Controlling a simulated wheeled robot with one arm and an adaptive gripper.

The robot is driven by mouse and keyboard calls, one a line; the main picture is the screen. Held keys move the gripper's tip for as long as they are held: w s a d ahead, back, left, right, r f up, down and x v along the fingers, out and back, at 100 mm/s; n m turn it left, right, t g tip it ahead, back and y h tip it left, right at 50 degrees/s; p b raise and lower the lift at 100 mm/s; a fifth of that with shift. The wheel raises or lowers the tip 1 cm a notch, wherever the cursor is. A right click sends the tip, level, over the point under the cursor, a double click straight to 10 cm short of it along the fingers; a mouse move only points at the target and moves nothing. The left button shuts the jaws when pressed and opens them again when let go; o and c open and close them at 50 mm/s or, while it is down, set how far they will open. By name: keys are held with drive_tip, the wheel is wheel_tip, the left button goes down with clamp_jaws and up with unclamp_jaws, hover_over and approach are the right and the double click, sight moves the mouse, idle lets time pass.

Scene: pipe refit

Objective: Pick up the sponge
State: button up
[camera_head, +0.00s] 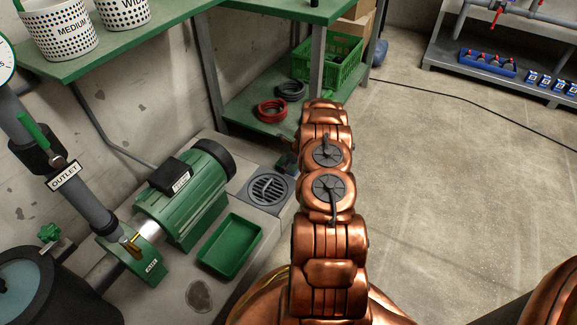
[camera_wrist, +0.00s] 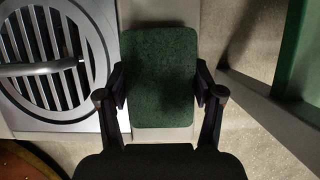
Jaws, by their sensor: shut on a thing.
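The sponge (camera_wrist: 160,65) is a dark green, rounded rectangular block in the middle of the wrist view. My gripper (camera_wrist: 160,88) has one finger on each side of it and is shut on it. The sponge is over or on a pale ledge beside the round floor drain; I cannot tell whether it touches the ledge. In the head view my copper-coloured arm hides most of the gripper and the sponge.
The slotted drain (camera_head: 269,188) lies left of my arm, with a green tray (camera_head: 230,246) and a green pump motor (camera_head: 185,195) nearby. A green shelf (camera_head: 245,118) holding coiled hoses stands just beyond. Open concrete floor (camera_head: 450,190) lies to the right.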

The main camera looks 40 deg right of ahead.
drive_tip(key=shift+r+b, duration=0.2)
drive_tip(key=shift+b, duration=0.2)
wheel_tip(320, 180, up, 4)
drive_tip(key=shift+p, duration=1.15)
drive_tip(key=shift+s+a+f, duration=0.1)
drive_tip(key=shift+s+a, duration=0.15)
drive_tip(key=shift+s, duration=0.05)
drive_tip(key=s+a, duration=0.2)
drive_tip(key=s, duration=0.1)
drive_tip(key=s+a+r+p, duration=0.1)
drive_tip(key=s+a, duration=0.2)
drive_tip(key=s, duration=0.1)
drive_tip(key=s+a+p, duration=0.1)
drive_tip(key=s+a, duration=0.1)
drive_tip(key=s, duration=0.2)
drive_tip(key=shift+s+a+r, duration=0.15)
drive_tip(key=shift+s+a, duration=0.1)
drive_tip(key=shift+a, duration=0.15)
drive_tip(key=shift+s+a+p, duration=0.35)
drive_tip(key=shift+s+a, duration=0.15)
drive_tip(key=shift+s, duration=0.05)
drive_tip(key=shift+o, duration=0.2)
drive_tip(key=c, duration=0.4)
drive_tip(key=shift+d, duration=0.1)
